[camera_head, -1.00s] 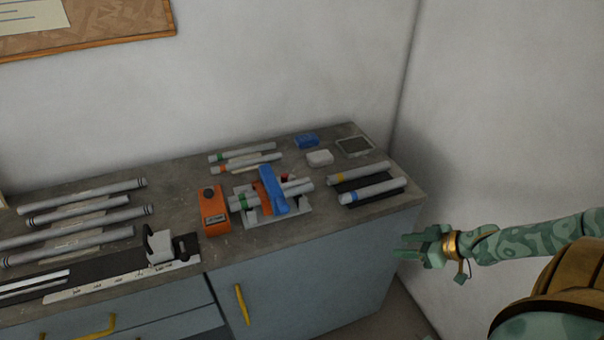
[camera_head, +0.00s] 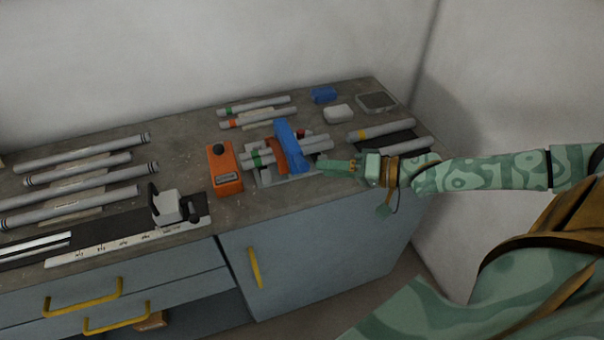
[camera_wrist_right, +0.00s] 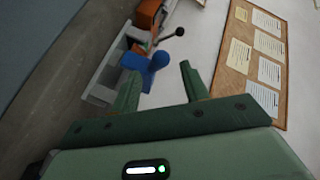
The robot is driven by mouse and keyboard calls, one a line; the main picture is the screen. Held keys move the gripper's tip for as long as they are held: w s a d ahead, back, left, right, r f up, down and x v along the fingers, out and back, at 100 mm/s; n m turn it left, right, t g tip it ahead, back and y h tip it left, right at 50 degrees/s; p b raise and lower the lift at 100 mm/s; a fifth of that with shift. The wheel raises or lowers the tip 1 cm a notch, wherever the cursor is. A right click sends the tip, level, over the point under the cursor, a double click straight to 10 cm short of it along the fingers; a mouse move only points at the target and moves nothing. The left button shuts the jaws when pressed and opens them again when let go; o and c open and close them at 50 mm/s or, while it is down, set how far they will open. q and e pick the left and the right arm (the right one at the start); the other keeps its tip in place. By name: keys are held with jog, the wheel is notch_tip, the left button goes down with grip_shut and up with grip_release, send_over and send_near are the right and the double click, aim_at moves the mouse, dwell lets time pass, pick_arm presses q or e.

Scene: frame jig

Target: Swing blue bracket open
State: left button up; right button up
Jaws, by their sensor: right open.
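The blue bracket (camera_head: 291,144) lies across the grey tubes on the jig (camera_head: 264,180), beside an orange bracket (camera_head: 276,155). In the right wrist view the blue bracket (camera_wrist_right: 148,66) is ahead of the fingers, near the left finger. My right gripper (camera_head: 322,166) is just right of the blue bracket's near end in the head view. In the right wrist view the gripper (camera_wrist_right: 158,85) is open with nothing between its fingers. Contact with the bracket cannot be told. My left gripper is not in view.
An orange box with a black knob (camera_head: 225,168) stands left of the jig. Several grey tubes (camera_head: 80,170) lie at the left. A black-handled clamp (camera_head: 172,207) sits on a ruled strip at the front. A white block (camera_head: 339,114) and blue block (camera_head: 323,95) stand behind.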

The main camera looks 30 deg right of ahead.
aim_at(304, 165)
jog(key=b+x, duration=0.1)
jog(key=x, duration=0.5)
jog(key=shift+w+a+b, duration=0.2)
jog(key=shift+w+b, duration=0.05)
jog(key=shift+b, duration=0.15)
